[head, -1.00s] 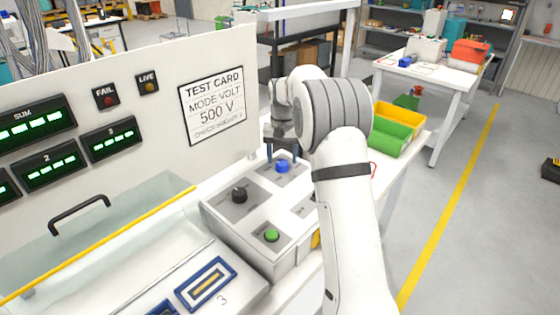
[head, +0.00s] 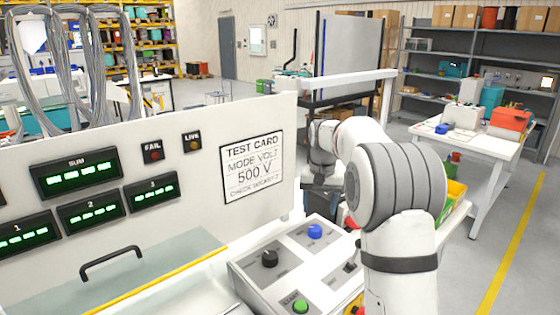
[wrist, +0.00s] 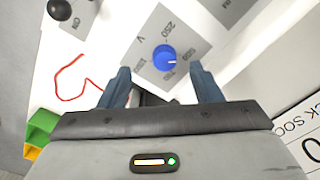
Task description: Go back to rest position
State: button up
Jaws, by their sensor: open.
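My gripper (head: 320,192) is raised above the back of the white control box (head: 245,278), clear of its blue knob (head: 315,232). In the wrist view my gripper (wrist: 160,68) is open and empty, with its two blue-grey fingers apart. The blue knob (wrist: 165,58) shows beyond and between the fingertips, untouched. Its white mark points right, towards a label that looks like 500. My arm (head: 398,220) is bent and stretches forward over the right side of the box. Part of the gripper is hidden behind the arm in the head view.
The upright panel with the test card (head: 252,166) stands close to the left of my gripper. The box also has a black knob (head: 269,259) and a green button (head: 300,307). A red cable (wrist: 68,80) lies nearby. Yellow and green bins (head: 455,192) are behind my arm.

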jog(key=s+a+f+n+t, duration=0.1)
jog(key=s+n+t, duration=0.1)
jog(key=s, duration=3.2)
jog(key=shift+s+a+n+t, duration=0.15)
jog(key=shift+s+n+t, duration=0.15)
jog(key=shift+s+t, duration=0.1)
